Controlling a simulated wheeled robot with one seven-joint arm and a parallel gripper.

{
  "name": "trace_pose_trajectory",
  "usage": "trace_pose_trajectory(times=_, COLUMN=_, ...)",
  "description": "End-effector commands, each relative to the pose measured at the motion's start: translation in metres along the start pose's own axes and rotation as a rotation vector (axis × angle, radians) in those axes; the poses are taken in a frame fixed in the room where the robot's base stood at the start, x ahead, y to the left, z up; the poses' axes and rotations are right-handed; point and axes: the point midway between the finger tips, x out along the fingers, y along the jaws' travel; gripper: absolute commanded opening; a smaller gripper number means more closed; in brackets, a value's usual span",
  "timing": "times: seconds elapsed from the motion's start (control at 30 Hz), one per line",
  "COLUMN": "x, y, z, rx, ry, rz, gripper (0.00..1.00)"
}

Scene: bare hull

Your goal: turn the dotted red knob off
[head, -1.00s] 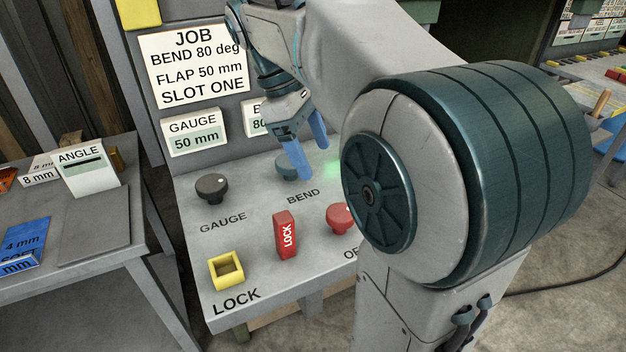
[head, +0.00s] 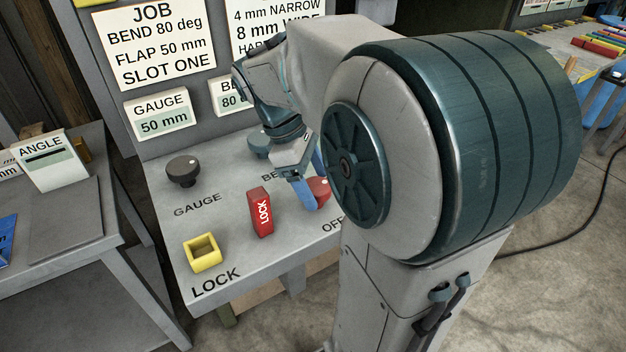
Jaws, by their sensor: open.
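The red knob (head: 320,187) sits on the grey panel, above the partly covered OFF lettering (head: 332,225). A small pale mark shows on its top. My gripper (head: 313,189) is open and low over the panel at this knob. One blue finger is in front of the knob's left side and covers part of it. The other finger shows behind, partly hidden by my arm. I cannot tell whether either finger touches the knob.
A red LOCK block (head: 261,211) stands just left of my gripper. A yellow square socket (head: 203,253) is at the front left. A dark GAUGE knob (head: 183,170) and a teal BEND knob (head: 259,141) stand farther back. My arm hides the panel's right side.

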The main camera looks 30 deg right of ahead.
Motion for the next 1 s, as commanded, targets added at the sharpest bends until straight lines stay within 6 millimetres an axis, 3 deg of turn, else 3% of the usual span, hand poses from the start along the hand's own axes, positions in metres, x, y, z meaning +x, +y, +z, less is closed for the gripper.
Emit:
trace_pose_trajectory(times=0.3, x=0.0022, y=0.0001, z=-0.0001, rx=0.000, ry=0.001, rz=0.001, gripper=0.69)
trace_pose_trajectory(times=0.47, x=0.0021, y=0.0001, z=-0.0001, rx=0.000, ry=0.001, rz=0.001, gripper=0.27)
trace_pose_trajectory(times=1.0, x=-0.0002, y=0.0011, z=0.0009, rx=0.123, ry=-0.001, rz=-0.052, gripper=0.27)
